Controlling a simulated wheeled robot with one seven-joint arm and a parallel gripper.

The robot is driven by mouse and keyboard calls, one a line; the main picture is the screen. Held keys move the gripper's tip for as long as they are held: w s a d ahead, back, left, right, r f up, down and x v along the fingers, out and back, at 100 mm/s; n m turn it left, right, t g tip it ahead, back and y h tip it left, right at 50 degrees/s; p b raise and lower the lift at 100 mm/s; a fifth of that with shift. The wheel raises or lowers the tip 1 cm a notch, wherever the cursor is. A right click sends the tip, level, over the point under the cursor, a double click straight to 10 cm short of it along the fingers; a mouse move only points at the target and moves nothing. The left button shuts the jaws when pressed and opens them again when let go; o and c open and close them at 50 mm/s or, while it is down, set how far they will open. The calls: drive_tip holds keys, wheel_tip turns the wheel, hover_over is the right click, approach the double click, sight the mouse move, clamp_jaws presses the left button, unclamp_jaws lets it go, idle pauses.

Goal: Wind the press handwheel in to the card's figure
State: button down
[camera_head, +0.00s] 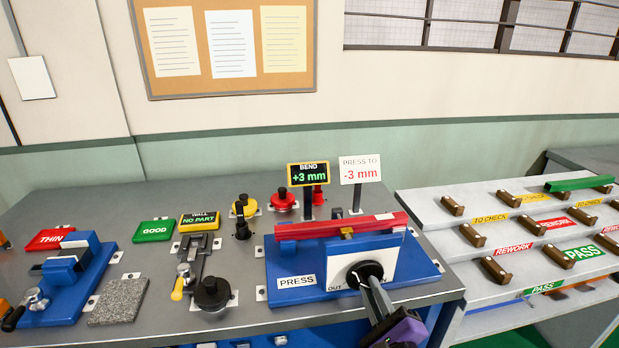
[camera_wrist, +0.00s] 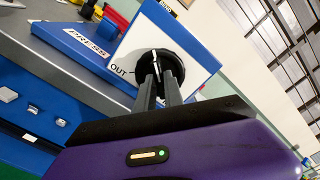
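The press (camera_head: 430,268) is a blue block on a blue base with a white front plate. A red profile (camera_head: 340,228) lies across its top. The black handwheel (camera_head: 372,268) is on the front plate; in the wrist view the handwheel (camera_wrist: 174,62) has a pale pointer line and "OUT" is printed to its left. My gripper (camera_head: 375,288) is at the wheel, its two fingers (camera_wrist: 160,84) close together on the wheel's middle; their tips are partly hidden. The card (camera_head: 360,169) reads "PRESS TO -3 mm". The bend display (camera_head: 308,174) reads "+3 mm".
Left of the press stand a black-knobbed fixture (camera_head: 211,292), a grey stone block (camera_head: 118,302) and a blue clamp (camera_head: 68,280). Red and yellow knobs (camera_head: 283,200) are behind. A stepped rack (camera_head: 430,205) with brown rests and a green profile (camera_head: 578,183) stands right.

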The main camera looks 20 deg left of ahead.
drive_tip(key=shift+m+p, duration=0.3)
drive_tip(key=shift+p, duration=0.05)
drive_tip(key=shift+m+p, duration=1.4)
drive_tip(key=shift+m, duration=0.7)
drive_tip(key=shift+f+m+p, duration=0.1)
drive_tip(key=shift+m+p, duration=1.15)
drive_tip(key=shift+m, duration=0.95)
